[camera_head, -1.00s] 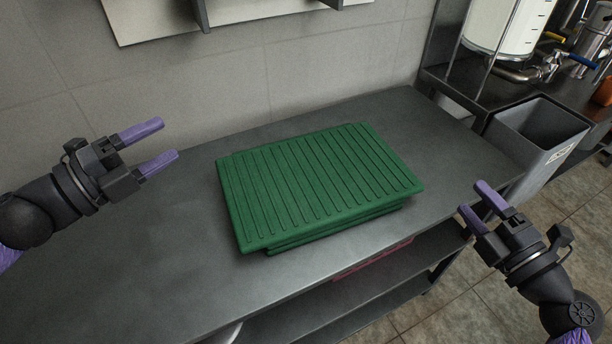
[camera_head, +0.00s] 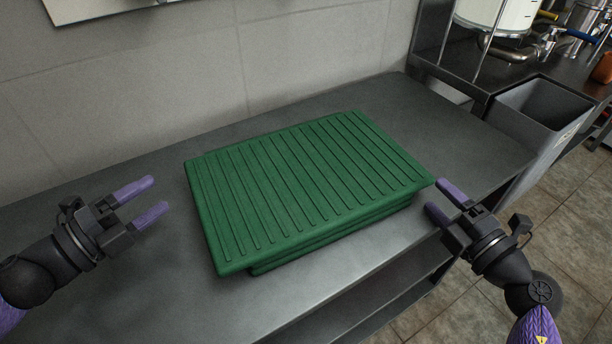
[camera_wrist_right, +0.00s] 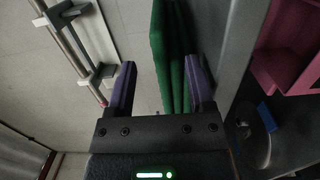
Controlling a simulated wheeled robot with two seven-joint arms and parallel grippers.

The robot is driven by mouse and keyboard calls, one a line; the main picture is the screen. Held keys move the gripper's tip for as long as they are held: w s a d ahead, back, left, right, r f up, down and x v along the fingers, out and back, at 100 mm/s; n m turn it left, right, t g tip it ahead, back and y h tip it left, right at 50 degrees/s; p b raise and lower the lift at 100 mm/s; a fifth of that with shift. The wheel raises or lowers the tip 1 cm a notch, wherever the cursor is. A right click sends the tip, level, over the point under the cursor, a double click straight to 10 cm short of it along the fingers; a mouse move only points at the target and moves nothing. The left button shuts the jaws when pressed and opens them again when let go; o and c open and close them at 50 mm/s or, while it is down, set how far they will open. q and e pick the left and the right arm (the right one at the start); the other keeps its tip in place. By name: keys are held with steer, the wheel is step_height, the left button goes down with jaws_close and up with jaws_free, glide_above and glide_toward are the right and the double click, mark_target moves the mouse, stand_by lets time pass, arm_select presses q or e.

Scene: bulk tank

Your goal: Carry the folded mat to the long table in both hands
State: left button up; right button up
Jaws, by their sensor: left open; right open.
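The folded green mat (camera_head: 305,180) lies flat on the dark grey counter, with ribbed grooves on top and its folded layers showing along the front edge. My left gripper (camera_head: 143,202) is open and empty, a short way left of the mat's left edge. My right gripper (camera_head: 446,202) is open close to the mat's right end. In the right wrist view the mat's edge (camera_wrist_right: 172,60) shows ahead of and between the open purple fingers (camera_wrist_right: 160,90). I cannot tell whether they touch it.
The dark grey counter (camera_head: 110,270) has bare room around the mat, against a grey wall (camera_head: 160,60). A grey bin (camera_head: 540,115) stands past its right end, beside a dark bench with a white container (camera_head: 495,15). A pink item (camera_wrist_right: 290,50) shows in the right wrist view.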

mark_target(194, 183)
arm_select(q)
step_height(194, 183, down, 3)
steer(key=shift+w+d+f, duration=0.1)
steer(key=shift+d+f, duration=0.05)
arm_select(e)
steer(key=shift+x, duration=1.15)
arm_select(q)
steer(key=x, duration=0.7)
steer(key=shift+d, duration=0.1)
arm_select(e)
steer(key=x, duration=0.4)
steer(key=shift+w+a, duration=0.2)
steer(key=shift+w, duration=0.05)
arm_select(q)
jaws_close()
arm_select(e)
jaws_close()
